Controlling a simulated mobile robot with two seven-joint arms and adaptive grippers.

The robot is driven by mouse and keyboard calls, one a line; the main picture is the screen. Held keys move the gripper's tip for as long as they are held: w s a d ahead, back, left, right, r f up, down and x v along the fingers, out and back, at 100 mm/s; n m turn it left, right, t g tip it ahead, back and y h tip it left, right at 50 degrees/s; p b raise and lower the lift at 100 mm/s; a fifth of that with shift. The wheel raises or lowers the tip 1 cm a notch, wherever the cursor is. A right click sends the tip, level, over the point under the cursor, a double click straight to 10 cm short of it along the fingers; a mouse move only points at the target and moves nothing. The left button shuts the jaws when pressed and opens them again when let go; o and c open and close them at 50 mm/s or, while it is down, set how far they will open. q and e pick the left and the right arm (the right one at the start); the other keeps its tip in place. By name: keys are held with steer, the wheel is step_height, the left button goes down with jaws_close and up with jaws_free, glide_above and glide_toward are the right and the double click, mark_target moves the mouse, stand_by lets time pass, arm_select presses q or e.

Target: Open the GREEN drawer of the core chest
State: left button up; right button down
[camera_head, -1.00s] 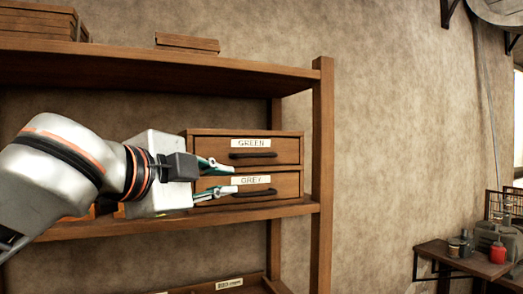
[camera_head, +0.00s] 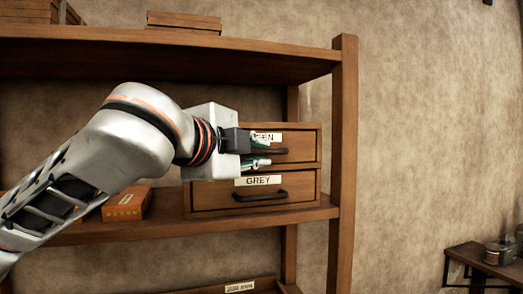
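The core chest (camera_head: 200,197) is a small wooden chest with two drawers on the middle shelf of a wooden rack. Its upper drawer (camera_head: 305,146) bears a label ending in "EEN", partly covered by my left gripper, and has a dark bar handle (camera_head: 278,151). The lower drawer (camera_head: 308,184) is labelled GREY, with its own dark handle (camera_head: 260,196). Both drawers look closed. My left gripper (camera_head: 266,151) is at the left end of the upper handle, its fingers apart; contact cannot be told. My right gripper is not in view.
The shelf above (camera_head: 220,60) and the right rack post (camera_head: 343,160) bound the space. An orange-brown box (camera_head: 128,204) stands on the shelf left of the chest. A small dark table (camera_head: 485,262) with metal pots stands at the lower right.

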arm_select(q)
steer(key=shift+w+d, duration=0.3)
steer(key=shift+w, duration=0.2)
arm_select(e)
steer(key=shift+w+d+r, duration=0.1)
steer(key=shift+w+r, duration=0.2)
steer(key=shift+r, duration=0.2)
arm_select(q)
jaws_close()
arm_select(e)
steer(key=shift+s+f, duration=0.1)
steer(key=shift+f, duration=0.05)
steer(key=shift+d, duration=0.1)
